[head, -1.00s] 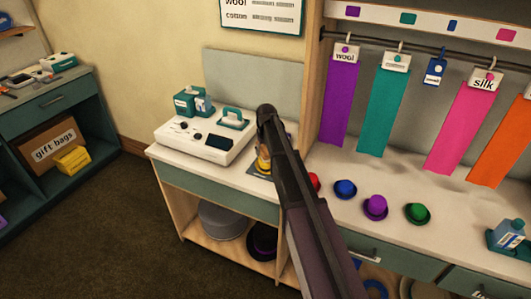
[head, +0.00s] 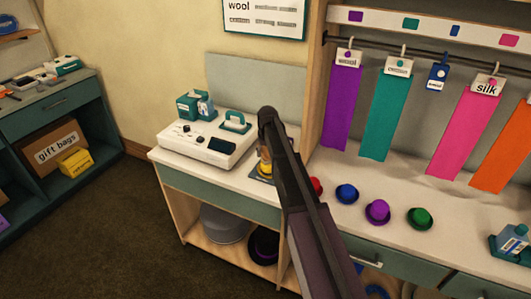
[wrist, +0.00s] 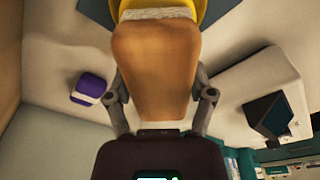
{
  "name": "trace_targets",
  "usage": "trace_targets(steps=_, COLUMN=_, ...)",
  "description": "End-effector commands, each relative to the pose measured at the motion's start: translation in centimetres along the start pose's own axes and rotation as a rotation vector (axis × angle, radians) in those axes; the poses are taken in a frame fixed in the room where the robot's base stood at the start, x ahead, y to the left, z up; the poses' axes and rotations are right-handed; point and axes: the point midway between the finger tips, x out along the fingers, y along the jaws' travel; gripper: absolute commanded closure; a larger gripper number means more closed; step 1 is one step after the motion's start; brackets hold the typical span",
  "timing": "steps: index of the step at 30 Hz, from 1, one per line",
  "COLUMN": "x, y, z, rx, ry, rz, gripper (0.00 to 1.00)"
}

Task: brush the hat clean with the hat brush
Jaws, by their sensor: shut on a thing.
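My gripper (wrist: 161,92) is shut on the brown wooden hat brush (wrist: 155,60) in the wrist view. A pale band, likely its bristles, shows at the brush's far end against a yellow hat (wrist: 207,10), which is cut off by the top edge. I cannot tell whether bristles and hat touch. Any dirt on the hat is too small to tell.
A white machine (head: 205,145) with a dark screen stands left of the hat. A purple-and-white object (wrist: 88,87) lies at left in the wrist view.

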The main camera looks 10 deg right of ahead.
Motion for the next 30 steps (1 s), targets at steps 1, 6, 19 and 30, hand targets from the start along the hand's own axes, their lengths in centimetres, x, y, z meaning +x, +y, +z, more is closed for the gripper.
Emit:
trace_targets(steps=1, x=0.0, y=0.0, z=0.1, rx=0.000, ry=0.000, rz=0.000, gripper=0.68)
trace_targets(steps=6, x=0.0, y=0.0, z=0.9, rx=0.000, ry=0.000, rz=0.000, gripper=0.68)
trace_targets(steps=19, x=-0.1, y=0.0, z=3.1, rx=0.000, ry=-0.001, rz=0.000, gripper=0.68)
trace_targets(steps=30, x=-0.1, y=0.0, z=3.2, rx=0.000, ry=-0.003, rz=0.000, gripper=0.68)
